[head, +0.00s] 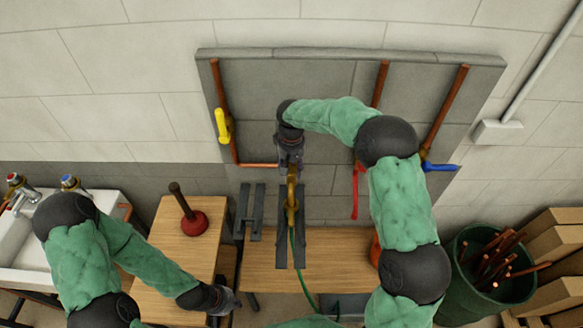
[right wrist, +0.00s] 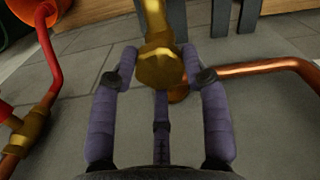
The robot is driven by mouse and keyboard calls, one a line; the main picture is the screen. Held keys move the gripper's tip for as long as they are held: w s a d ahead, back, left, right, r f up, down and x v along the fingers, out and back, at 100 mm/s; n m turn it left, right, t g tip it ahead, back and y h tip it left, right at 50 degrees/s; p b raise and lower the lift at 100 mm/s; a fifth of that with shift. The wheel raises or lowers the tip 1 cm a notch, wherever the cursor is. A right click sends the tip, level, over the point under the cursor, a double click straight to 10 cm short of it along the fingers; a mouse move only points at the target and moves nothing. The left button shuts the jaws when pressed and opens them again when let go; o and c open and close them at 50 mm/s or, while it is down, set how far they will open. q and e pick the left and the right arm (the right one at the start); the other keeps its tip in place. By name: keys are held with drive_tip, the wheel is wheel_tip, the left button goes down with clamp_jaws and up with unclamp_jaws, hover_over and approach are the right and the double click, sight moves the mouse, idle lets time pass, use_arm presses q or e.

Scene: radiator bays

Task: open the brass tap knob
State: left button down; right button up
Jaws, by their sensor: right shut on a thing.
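The brass tap (head: 292,200) stands in front of the grey wall panel, with a green hose (head: 297,250) running down from it. In the right wrist view its faceted brass knob (right wrist: 160,70) lies between the purple fingers. My right gripper (head: 290,165) reaches down from above and is shut on the knob; in the wrist view the fingers (right wrist: 160,60) flank it on both sides. The head view hides most of the contact. My left gripper (head: 224,303) hangs low by the wooden bench, apart from the tap; its jaws are too small and dark to read.
The panel carries copper pipes with a yellow (head: 222,126), a red (head: 355,190) and a blue handle (head: 440,167). A plunger (head: 192,220) stands on the left bench. A sink (head: 20,235) is at far left; a green bin (head: 475,304) of copper pipes is at right.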

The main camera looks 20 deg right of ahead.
sight(291, 169)
idle(0.3)
drive_tip(key=o, duration=1.1)
drive_tip(key=shift+w, duration=0.1)
drive_tip(key=shift+o, duration=0.2)
wheel_tip(291, 169, up, 12)
